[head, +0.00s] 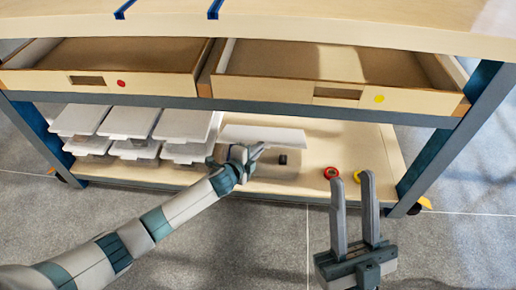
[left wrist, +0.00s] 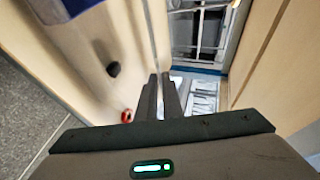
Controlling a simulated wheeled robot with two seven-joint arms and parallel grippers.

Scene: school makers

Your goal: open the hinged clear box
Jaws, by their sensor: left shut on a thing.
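The hinged clear box (head: 268,168) stands on the lower shelf, right of the stacked boxes. Its pale lid (head: 284,135) shows as a strip along the back, above the see-through body; its exact angle is hard to tell. A small dark object (head: 282,159) shows through the box, and a dark object also appears in the left wrist view (left wrist: 113,69). My left gripper (head: 256,153) is at the lid's front left, its fingers close together on the lid; the contact is unclear. The fingers (left wrist: 163,85) also show in the left wrist view. My right gripper (head: 353,176) is open and empty in front of the shelf.
Several lidded boxes (head: 128,125) are stacked at the shelf's left. A red ring (head: 332,173) and a yellow ring (head: 358,176) lie right of the clear box. Above, the left drawer (head: 50,79) and right drawer (head: 290,91) are pulled out.

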